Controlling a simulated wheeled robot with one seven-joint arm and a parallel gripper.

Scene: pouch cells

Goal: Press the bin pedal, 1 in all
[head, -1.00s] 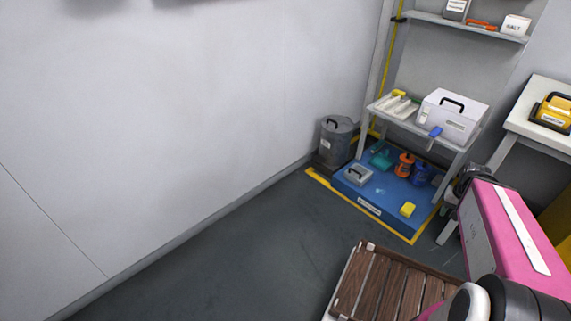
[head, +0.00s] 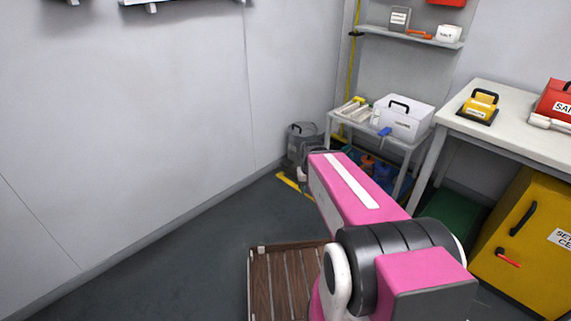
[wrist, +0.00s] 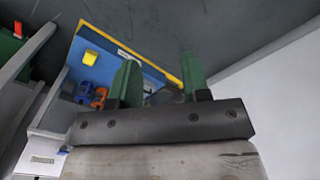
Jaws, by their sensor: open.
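The grey bin (head: 303,140) with a dark handle on its lid stands on the floor against the wall, left of the small white table. Its pedal cannot be made out; my pink arm covers the area in front of the bin's lower right. In the wrist view my gripper (wrist: 160,66) is open, its two green fingers apart with no object clearly held. A dark grey shape shows low between the fingers; I cannot tell whether it is part of the bin. In the head view the arm's far end appears close to the bin's lower right.
A blue tray (wrist: 113,47) with a yellow block and orange and blue items lies beside the fingers. The white table (head: 422,142) stands over it. A wooden slatted platform (head: 272,285) is in front. A yellow cabinet (head: 520,235) is at right. Floor at left is clear.

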